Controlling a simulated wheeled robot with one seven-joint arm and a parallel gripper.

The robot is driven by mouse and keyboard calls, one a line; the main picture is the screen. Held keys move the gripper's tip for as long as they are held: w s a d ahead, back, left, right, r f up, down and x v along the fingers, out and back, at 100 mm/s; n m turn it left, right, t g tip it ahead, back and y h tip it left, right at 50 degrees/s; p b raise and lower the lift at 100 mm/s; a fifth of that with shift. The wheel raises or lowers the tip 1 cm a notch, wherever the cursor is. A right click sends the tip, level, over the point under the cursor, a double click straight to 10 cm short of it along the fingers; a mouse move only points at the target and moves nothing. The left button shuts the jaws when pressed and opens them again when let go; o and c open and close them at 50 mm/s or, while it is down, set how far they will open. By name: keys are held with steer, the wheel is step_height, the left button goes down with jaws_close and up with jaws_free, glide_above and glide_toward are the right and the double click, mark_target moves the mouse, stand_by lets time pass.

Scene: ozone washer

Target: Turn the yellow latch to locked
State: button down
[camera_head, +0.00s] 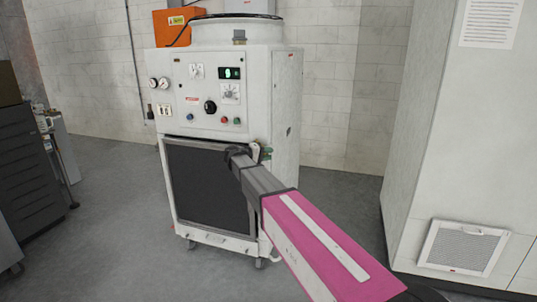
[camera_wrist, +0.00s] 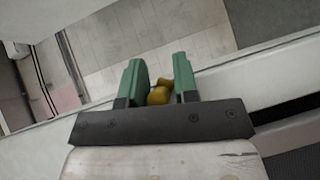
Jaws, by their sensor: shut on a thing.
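The yellow latch (camera_wrist: 158,95) shows between the green fingers of my gripper (camera_wrist: 158,88) in the wrist view. In the head view my gripper (camera_head: 266,153) is at the right front edge of the white ozone washer (camera_head: 285,100), just above the dark front panel's top corner. The latch is hidden there behind my arm and gripper.
The washer's control panel (camera_head: 210,95) with gauges, knobs and buttons is above and left of my gripper. A dark front panel (camera_head: 205,185) is below. A white cabinet (camera_head: 420,120) stands at the right. Grey floor lies open between washer and cabinet.

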steer(key=shift+a, duration=0.1)
steer(key=c, duration=1.1)
jaws_free()
steer(key=v, duration=1)
steer(key=shift+s+a+r, duration=0.1)
steer(key=shift+s+a, duration=0.05)
steer(key=shift+a, duration=0.25)
